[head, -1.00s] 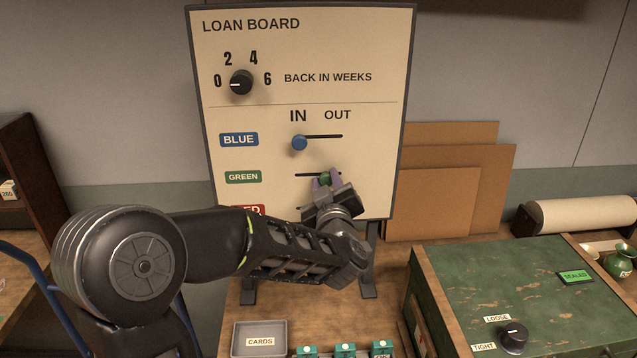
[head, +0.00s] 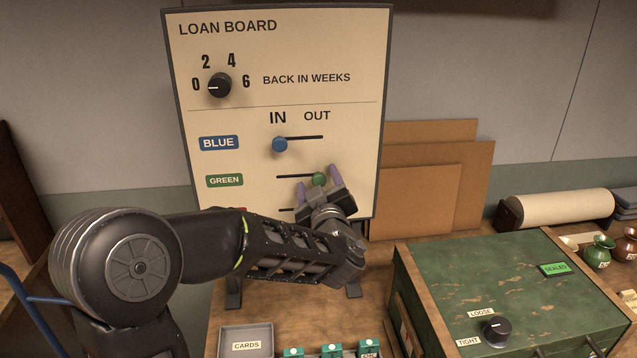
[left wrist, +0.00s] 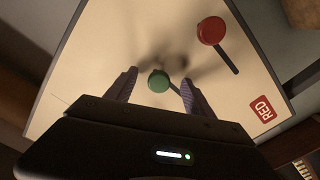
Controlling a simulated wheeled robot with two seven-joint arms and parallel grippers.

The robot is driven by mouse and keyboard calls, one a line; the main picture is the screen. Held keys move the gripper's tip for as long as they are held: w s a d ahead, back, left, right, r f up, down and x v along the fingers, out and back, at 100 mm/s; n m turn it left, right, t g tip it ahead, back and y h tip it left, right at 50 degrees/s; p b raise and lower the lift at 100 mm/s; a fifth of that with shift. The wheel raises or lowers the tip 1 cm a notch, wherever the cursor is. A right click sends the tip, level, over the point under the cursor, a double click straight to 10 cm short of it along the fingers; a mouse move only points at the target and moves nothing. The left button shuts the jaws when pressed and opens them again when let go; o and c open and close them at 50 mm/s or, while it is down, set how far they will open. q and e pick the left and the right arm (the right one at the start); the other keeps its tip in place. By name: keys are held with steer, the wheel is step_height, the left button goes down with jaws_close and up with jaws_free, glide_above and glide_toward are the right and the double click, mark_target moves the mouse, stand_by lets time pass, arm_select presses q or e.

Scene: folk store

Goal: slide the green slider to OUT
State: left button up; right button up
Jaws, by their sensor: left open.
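The green slider (head: 319,179) is a round green knob on a dark slot in the loan board (head: 290,50). It stands at the right end of its slot, below the word OUT. My left gripper (head: 318,176) is open, with one purple finger on each side of the knob. In the left wrist view the green knob (left wrist: 158,82) shows between the spread fingers, with a gap on each side. The green label (head: 225,180) is left of the slot. My right gripper is not in view.
The blue slider (head: 280,145) sits at the IN end above. The red slider (left wrist: 211,30) shows in the left wrist view; my left gripper and arm mostly hide its row in the head view. A green chest (head: 500,290) and brown boards (head: 420,205) stand at right.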

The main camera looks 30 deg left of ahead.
arm_select(q)
steer(key=shift+s+d, duration=0.1)
steer(key=v, duration=0.9)
steer(key=shift+b, duration=0.35)
stand_by(0.7)
